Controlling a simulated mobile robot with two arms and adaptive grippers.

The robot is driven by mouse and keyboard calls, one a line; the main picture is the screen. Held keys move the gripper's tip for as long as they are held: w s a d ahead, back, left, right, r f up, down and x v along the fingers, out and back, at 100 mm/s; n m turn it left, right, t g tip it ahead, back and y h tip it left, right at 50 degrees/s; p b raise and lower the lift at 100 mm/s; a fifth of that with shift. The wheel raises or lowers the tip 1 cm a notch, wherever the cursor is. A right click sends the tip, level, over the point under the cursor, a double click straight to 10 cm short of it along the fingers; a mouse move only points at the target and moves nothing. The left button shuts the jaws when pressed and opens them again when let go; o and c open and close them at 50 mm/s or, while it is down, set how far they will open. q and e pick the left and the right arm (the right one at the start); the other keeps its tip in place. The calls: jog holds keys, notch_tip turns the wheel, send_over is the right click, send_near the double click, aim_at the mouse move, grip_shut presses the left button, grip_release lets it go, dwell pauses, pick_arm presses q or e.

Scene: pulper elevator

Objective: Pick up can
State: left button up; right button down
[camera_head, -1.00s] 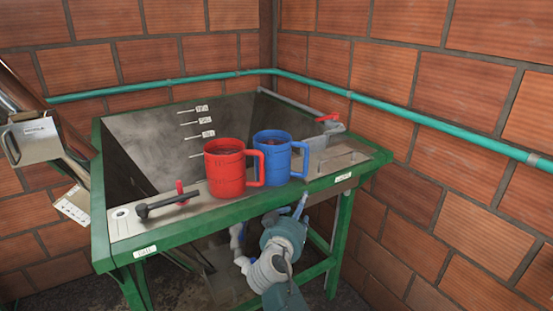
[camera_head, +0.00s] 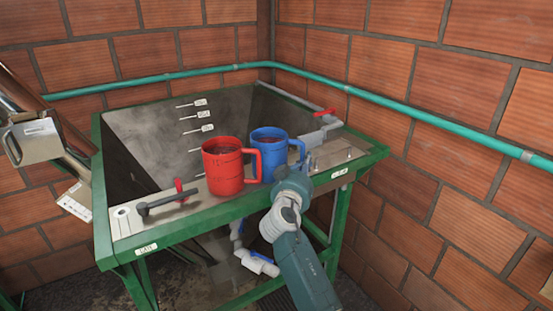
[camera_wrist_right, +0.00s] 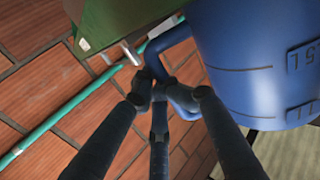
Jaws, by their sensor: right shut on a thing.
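A blue can (camera_head: 268,150) with a side handle stands on the metal ledge of the green-framed tank, and is filled with something dark. My right gripper (camera_head: 294,182) is at the handle side of this can. In the right wrist view its fingers (camera_wrist_right: 168,92) are closed around the blue handle (camera_wrist_right: 178,50), beside the can's marked wall (camera_wrist_right: 250,60). A red can (camera_head: 223,168) with a handle stands just left of the blue one, also filled with something dark. The blue can looks upright; its base is partly hidden. My left gripper is out of view.
The tank (camera_head: 125,240) has a deep grey basin behind the ledge. A black lever (camera_head: 168,203) lies left of the red can. A red-handled valve (camera_head: 326,114) is at the back right. A green pipe (camera_head: 420,120) runs along the brick walls. Pipework (camera_head: 258,265) hangs below.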

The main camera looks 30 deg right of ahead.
jog(key=shift+w+f, duration=0.1)
jog(key=shift+r, duration=0.2)
jog(key=shift+a, duration=0.1)
notch_tip(320, 180, up, 20)
jog(key=b, duration=0.3)
jog(key=shift+f, duration=0.25)
jog(key=c, duration=0.5)
grip_release()
